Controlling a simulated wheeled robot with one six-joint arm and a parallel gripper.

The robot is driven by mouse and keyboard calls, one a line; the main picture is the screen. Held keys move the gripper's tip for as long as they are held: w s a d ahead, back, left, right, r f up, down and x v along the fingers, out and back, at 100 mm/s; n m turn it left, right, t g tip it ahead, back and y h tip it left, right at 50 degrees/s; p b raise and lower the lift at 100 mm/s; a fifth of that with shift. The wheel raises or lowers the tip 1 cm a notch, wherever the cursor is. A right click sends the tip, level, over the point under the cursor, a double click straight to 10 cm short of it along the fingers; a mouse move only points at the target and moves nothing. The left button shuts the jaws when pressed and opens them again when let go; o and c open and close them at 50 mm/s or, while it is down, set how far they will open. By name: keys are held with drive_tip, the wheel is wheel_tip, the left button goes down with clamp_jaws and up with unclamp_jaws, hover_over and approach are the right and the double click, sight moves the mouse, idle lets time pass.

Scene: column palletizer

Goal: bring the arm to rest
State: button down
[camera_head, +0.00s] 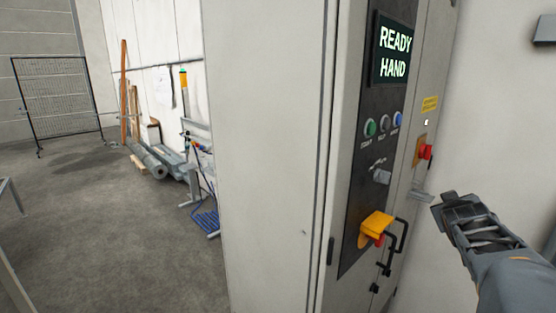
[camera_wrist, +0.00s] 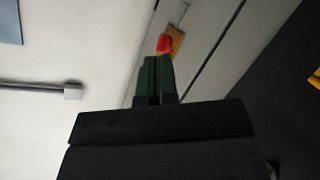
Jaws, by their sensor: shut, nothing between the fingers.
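My gripper (camera_head: 447,203) is at the right of the head view, in front of the control cabinet's right side. Its fingers are together with nothing between them. In the wrist view the closed fingers (camera_wrist: 154,78) point toward a red knob (camera_wrist: 165,43) on a yellow plate, with a gap that I cannot judge. The same red knob (camera_head: 425,152) shows in the head view, above and left of the fingertips. The cabinet (camera_head: 275,150) fills the middle, and its screen (camera_head: 395,52) reads READY HAND.
Open grey floor (camera_head: 110,240) lies at the left. Rolls and boards (camera_head: 150,160) lean by the wall, and a mesh fence (camera_head: 60,95) stands behind.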

drive_tip(key=s+a+f+m+g+y, duration=0.35)
drive_tip(key=s+a+f+g, duration=0.25)
drive_tip(key=s+a+f, duration=0.5)
drive_tip(key=s+a+f+n+g+y, duration=0.1)
drive_tip(key=s+a+f+y, duration=0.1)
drive_tip(key=a, duration=0.6)
drive_tip(key=s+a+f+n+g+y, duration=0.1)
drive_tip(key=s+a+f, duration=0.3)
drive_tip(key=a, duration=0.4)
drive_tip(key=shift+s+a+f+n+y, duration=0.2)
drive_tip(key=shift+s+f+n+y, duration=0.05)
drive_tip(key=shift+s+n+y, duration=0.5)
